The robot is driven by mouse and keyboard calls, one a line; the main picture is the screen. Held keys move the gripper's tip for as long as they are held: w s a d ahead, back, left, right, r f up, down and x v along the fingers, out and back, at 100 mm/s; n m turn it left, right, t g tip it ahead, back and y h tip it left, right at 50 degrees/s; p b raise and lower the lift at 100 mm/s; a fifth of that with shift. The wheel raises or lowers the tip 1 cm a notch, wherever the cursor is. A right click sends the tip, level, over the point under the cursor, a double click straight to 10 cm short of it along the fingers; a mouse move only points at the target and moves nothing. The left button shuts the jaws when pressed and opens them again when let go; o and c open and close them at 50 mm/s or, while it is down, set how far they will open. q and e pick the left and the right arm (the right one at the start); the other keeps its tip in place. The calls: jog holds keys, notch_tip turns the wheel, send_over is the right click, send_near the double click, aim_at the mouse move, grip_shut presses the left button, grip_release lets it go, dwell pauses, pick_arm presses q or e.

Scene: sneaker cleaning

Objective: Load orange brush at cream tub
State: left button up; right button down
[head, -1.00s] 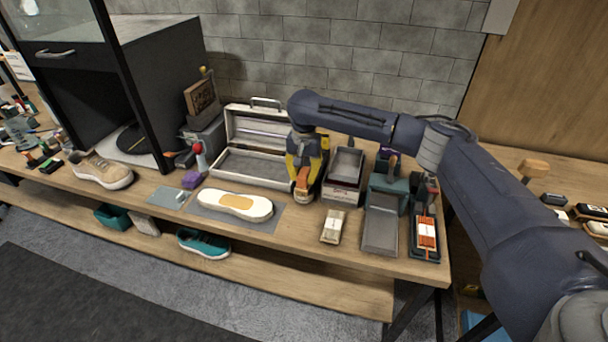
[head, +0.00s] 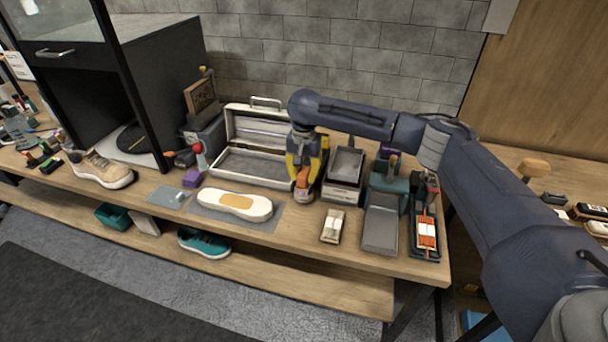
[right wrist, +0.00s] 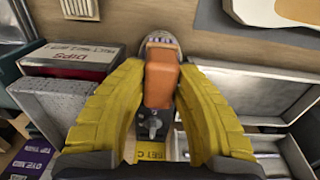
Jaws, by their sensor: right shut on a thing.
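My right gripper (head: 303,172) points down at the bench, between the open case and the small grey bins. Its yellow fingers, also in the right wrist view (right wrist: 162,75), are shut on the orange brush (right wrist: 161,82). The brush shows in the head view as a small orange piece (head: 302,184) below the fingers. At the brush's far end in the right wrist view is a small round, pale rim, likely the cream tub (right wrist: 160,35), with purplish bristles by it. Whether the bristles touch cream is hidden. My left gripper is not in view.
An open case (head: 252,168) stands left of the gripper and a grey bin (head: 346,163) right of it. A white sole (head: 236,204) lies on a grey mat (head: 262,224). A pale block (head: 332,227) and grey tray (head: 380,232) stand nearer the front edge.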

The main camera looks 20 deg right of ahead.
aim_at(304, 171)
jog(key=shift+r, duration=3.45)
